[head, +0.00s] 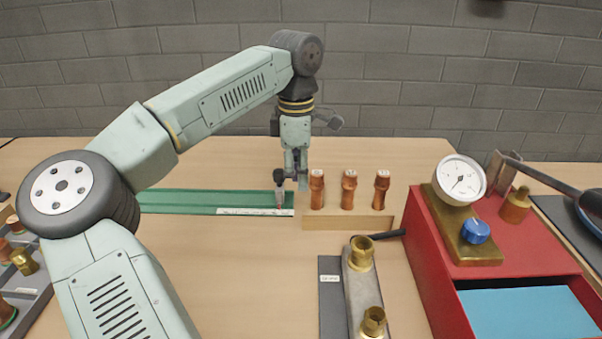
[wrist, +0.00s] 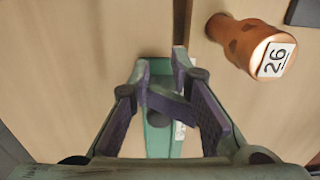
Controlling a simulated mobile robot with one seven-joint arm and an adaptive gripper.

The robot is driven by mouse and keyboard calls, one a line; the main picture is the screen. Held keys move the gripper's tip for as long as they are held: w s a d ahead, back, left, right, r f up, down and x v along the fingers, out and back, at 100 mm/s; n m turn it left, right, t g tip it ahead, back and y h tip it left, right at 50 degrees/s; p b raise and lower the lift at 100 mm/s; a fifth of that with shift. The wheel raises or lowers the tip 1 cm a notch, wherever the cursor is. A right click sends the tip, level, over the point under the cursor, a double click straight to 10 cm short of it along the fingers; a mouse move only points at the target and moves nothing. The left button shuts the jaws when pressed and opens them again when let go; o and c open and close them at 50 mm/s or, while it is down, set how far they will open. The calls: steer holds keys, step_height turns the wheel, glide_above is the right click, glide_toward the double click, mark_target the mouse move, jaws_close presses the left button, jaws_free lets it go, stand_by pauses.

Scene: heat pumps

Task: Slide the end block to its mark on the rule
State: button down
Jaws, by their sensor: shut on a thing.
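The green rail (head: 185,200) lies along the table at the left, with a white rule strip (head: 245,212) on its front edge near its right end. My gripper (head: 291,180) is low over that right end, pointing down. It is shut on what looks like the end block (head: 281,197), a small grey piece with a reddish tip beside the rule. In the wrist view a dark round part (wrist: 159,119) shows between the fingers above the green rail (wrist: 158,144). The fingers hide most of the block. The rule's marks are too small to read.
Several copper fittings stand near; three are upright in a wooden holder (head: 348,222) just right of my gripper, and one tagged 26 (wrist: 250,43) is close in the wrist view. A grey bar with brass fittings (head: 362,285) and a red case (head: 425,245) with a gauge stand at the right.

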steer(key=shift+a+p, duration=1)
steer(key=shift+a, duration=3.35)
steer(key=shift+r, duration=0.1)
step_height(320, 180, up, 7)
steer(key=d+p, duration=0.1)
steer(key=p, duration=0.4)
steer(key=shift+d, duration=0.15)
